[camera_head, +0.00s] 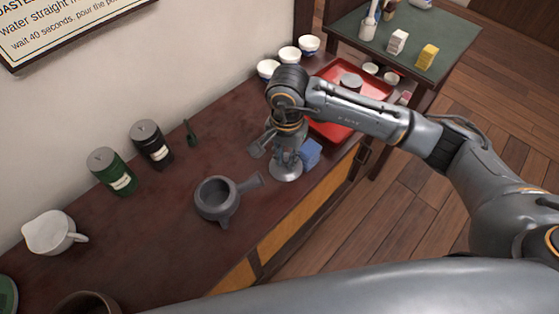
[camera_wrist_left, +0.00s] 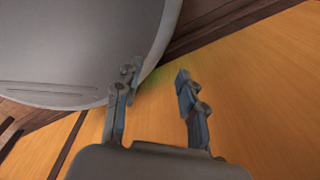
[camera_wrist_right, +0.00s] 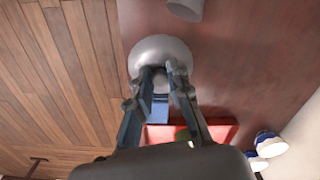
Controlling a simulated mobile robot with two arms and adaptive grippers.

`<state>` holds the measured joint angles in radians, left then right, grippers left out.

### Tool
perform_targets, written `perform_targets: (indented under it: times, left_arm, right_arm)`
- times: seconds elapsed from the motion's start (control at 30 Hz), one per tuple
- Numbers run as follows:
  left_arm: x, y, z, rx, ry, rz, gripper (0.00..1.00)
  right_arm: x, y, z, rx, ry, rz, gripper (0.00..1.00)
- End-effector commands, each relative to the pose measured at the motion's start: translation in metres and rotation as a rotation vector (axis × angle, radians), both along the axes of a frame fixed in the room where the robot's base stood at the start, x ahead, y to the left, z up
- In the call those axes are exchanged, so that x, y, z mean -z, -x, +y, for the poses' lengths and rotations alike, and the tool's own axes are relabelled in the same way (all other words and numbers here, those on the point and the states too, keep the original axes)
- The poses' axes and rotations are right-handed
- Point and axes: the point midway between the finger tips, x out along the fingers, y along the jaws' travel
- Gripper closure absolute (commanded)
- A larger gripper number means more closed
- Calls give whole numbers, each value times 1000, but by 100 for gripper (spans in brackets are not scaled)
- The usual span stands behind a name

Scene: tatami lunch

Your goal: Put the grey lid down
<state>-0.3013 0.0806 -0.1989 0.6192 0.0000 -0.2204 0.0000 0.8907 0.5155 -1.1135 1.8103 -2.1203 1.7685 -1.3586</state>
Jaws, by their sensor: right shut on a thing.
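The grey lid (camera_head: 285,174) is a small round disc in the head view, held flat under my right gripper (camera_head: 286,158) at the counter's front part. The right wrist view shows the fingers (camera_wrist_right: 163,75) shut on the knob of the lid (camera_wrist_right: 150,46). I cannot tell whether the lid touches the counter or hangs just above it. The open grey side-handled pot (camera_head: 212,206) stands left of the lid, with its handle pointing towards it. My left gripper (camera_wrist_left: 153,82) is open and empty in the left wrist view, facing a yellow panel.
A blue block (camera_head: 312,151) is right beside the lid. A red tray (camera_head: 329,128) with dishes lies behind the right arm. Green (camera_head: 112,172) and black (camera_head: 151,145) canisters and a white pitcher (camera_head: 53,233) stand along the wall side. The counter between canisters and pot is clear.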

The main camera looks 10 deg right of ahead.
Motion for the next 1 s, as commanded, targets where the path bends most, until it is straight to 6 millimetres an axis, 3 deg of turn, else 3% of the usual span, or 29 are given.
perform_targets:
  times: [0.33,0.53,0.93,0.97,1.0]
  left_arm:
    - [-5,0,0,1,0,-1,60]
    - [-14,0,0,1,0,-1,60]
    - [-8,-1,-1,2,1,-2,60]
    - [-9,-1,-1,2,1,-2,60]
    - [-10,-1,-1,2,1,-2,60]
  right_arm:
    - [30,-22,12,-1,-1,1,100]
    - [55,-21,11,-1,-1,0,100]
    - [62,-21,10,-2,0,-3,100]
    - [62,-21,10,-2,0,-3,80]
    - [60,-21,10,-1,0,-3,72]
